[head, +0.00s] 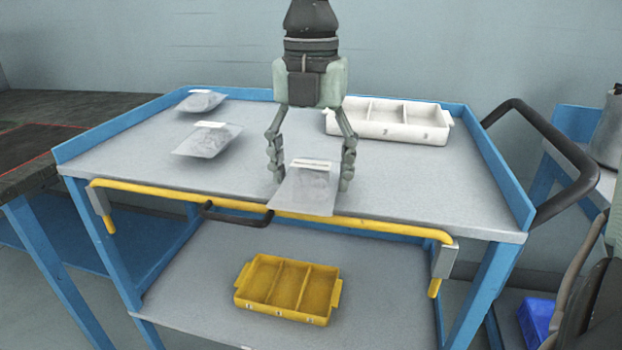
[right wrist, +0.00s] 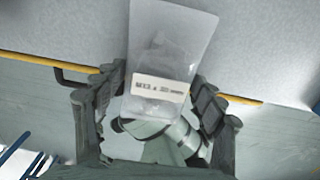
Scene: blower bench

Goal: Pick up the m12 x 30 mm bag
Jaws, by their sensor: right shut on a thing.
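The M12 x 30 mm bag (head: 306,188) is a clear, flat plastic bag with a white label, at the front edge of the cart's top. In the right wrist view its label (right wrist: 160,89) reads M12, with the rest blurred. My right gripper (head: 311,180) points down, with one finger on each side of the bag, and is shut on it. In the right wrist view the bag lies between the two fingers (right wrist: 155,105). I cannot tell whether the bag touches the surface. My left gripper is not in view.
Two other clear bags lie at the left of the cart top, one nearer (head: 207,141) and one farther (head: 200,101). A white divided bin (head: 388,122) stands at the back right. A yellow divided bin (head: 288,289) is on the lower shelf. A yellow rail (head: 370,227) runs along the front.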

